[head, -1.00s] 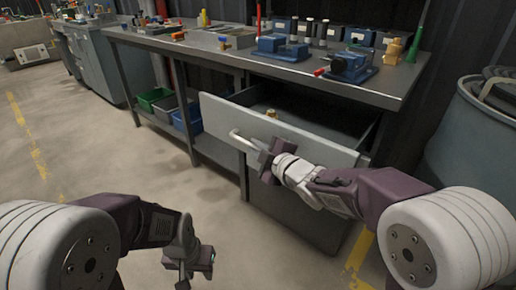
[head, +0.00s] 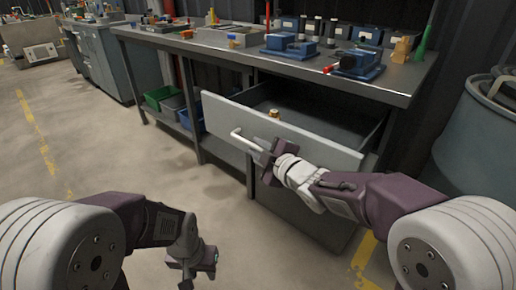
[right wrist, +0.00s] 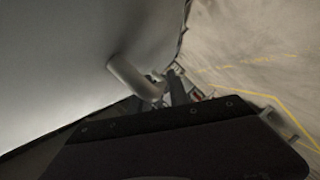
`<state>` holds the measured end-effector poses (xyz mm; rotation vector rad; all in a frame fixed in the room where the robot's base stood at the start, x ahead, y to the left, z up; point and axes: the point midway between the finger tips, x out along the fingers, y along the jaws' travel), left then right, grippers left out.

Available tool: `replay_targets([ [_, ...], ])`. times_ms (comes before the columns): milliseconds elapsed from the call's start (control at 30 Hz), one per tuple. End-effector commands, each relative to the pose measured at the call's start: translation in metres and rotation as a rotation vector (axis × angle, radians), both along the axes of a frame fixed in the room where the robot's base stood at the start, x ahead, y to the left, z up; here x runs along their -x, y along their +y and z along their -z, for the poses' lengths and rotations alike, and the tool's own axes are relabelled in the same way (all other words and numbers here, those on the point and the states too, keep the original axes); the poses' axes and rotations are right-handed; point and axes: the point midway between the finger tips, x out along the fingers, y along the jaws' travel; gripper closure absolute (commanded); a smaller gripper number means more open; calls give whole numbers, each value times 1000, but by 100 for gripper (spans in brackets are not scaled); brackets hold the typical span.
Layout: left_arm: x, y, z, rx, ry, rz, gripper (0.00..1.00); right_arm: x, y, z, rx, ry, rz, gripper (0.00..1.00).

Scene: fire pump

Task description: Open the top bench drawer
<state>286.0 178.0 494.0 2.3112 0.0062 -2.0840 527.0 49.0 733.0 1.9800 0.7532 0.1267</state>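The top bench drawer (head: 285,132) has a light grey front and stands well out from the workbench, its inside showing. Its pale bar handle (head: 243,139) is on the front. My right gripper (head: 266,151) is at the right part of the handle and appears shut on it; the fingertips are partly hidden. In the right wrist view the curved end of the handle (right wrist: 135,80) runs in beside the dark gripper body. My left gripper (head: 188,268) hangs low over the floor, away from the drawer, with no object seen in it; its finger gap is unclear.
The workbench (head: 200,47) carries blue vises (head: 355,63) and small bins. A small brass-coloured item (head: 274,114) is in the drawer. Green and grey bins (head: 158,96) sit on the lower shelf. A blue-grey drum (head: 480,130) stands at right. Floor at left is clear.

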Motion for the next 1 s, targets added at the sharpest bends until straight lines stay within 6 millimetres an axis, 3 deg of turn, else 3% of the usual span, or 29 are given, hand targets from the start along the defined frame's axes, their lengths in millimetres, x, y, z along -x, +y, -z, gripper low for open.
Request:
replay_targets([
  [233, 0, 0, -6, 0, 0, 0, 64, 7, -6, -6, -1, -2, 2, 78],
  [700, 0, 0, -34, 0, 0, 0, 64, 67, -47, -21, 0, -1, 1, 78],
  [1000, 0, 0, -34, 0, 0, 0, 64, 73, -51, -20, 0, -1, 1, 78],
])
